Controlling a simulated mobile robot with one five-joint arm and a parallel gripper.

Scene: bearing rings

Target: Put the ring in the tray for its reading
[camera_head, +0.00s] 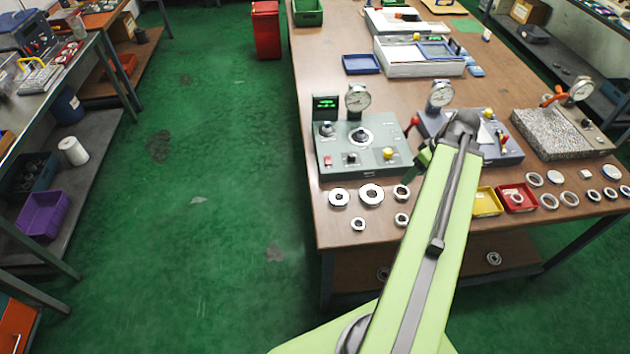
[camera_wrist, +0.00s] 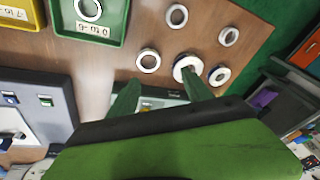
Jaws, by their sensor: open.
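My gripper (camera_wrist: 160,80) is open, with nothing between its fingers. In the head view my gripper (camera_head: 422,162) is at the right front corner of the green-grey gauge unit (camera_head: 340,172), largely hidden by my arm. A round metal piece (camera_head: 361,136) sits on that unit below its dial; its lit display is too small to read. Several loose rings (camera_head: 371,194) lie on the bench in front. In the wrist view one ring (camera_wrist: 187,68) appears at the right fingertip; contact cannot be told. A labelled green tray (camera_wrist: 113,32) holds a ring (camera_wrist: 89,9).
A yellow tray (camera_head: 487,203) and a red tray (camera_head: 516,208) with a ring inside stand right of my arm. A blue-grey gauge unit (camera_head: 510,150) and a granite block (camera_head: 551,134) stand behind. More rings lie at right. Open green floor is at left.

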